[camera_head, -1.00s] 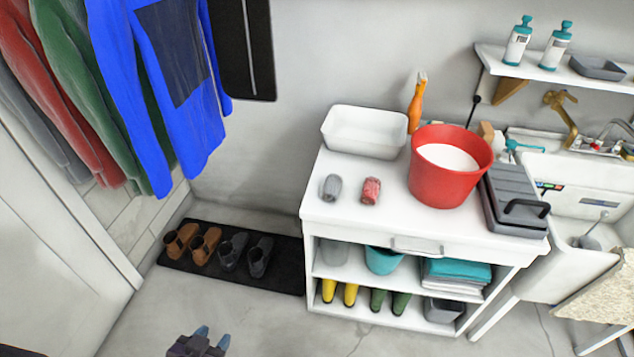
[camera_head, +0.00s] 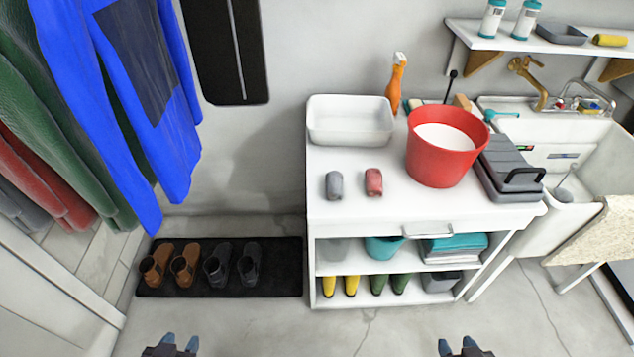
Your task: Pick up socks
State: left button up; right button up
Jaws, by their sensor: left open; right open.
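Two small rolled bundles, which look like the socks, lie side by side on the white cabinet top. One is a grey bundle (camera_head: 334,185) and the other a red bundle (camera_head: 374,182). My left gripper (camera_head: 180,343) is open and empty at the bottom edge, over the floor left of the cabinet. My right gripper (camera_head: 457,346) is open and empty at the bottom edge, in front of the cabinet. Both grippers are well apart from the bundles, and their lower parts are cut off by the frame.
The white cabinet (camera_head: 430,210) also bears a white bin (camera_head: 350,134), a red bucket (camera_head: 425,173) and a grey toolbox (camera_head: 490,190). Shoes stand on a black mat (camera_head: 285,268) at the left. A sink (camera_head: 590,145) adjoins on the right. The floor in front is clear.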

aim_at(334, 180)
jog(key=i+j, duration=0.1)
jog(key=j, duration=0.35)
jog(key=i+j, duration=0.1)
jog(key=j, duration=0.8)
jog(key=i+j, duration=0.15)
jog(key=j, duration=0.3)
jog(key=z, duration=0.05)
